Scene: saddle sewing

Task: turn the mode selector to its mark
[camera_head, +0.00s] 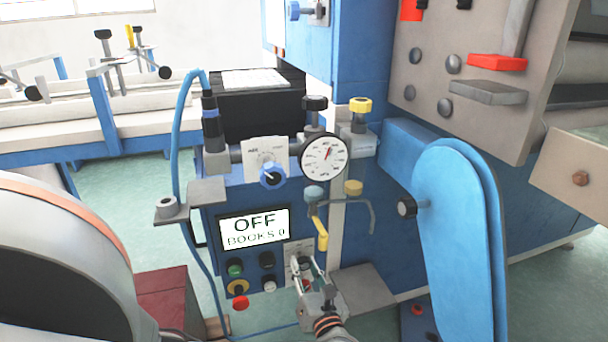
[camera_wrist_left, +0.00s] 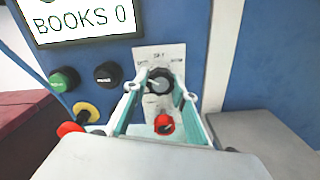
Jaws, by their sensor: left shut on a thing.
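The mode selector is a black knob on a pale label plate (camera_head: 297,246) low on the blue machine's front. In the left wrist view the knob (camera_wrist_left: 159,79) shows between my fingertips, with small lettering above it. Which mark its pointer meets is too small to tell. My left gripper (camera_head: 303,266) is shut on the knob, one finger on each side; it also shows in the left wrist view (camera_wrist_left: 160,88). My right gripper is not in view.
The display (camera_head: 254,227) reads OFF and BOOKS 0. Green (camera_head: 235,269), black (camera_head: 267,259) and other buttons sit left of the selector. A red button (camera_wrist_left: 164,124) is just below it. A yellow-tipped lever (camera_head: 321,235) hangs above; a blue guard (camera_head: 452,230) stands right.

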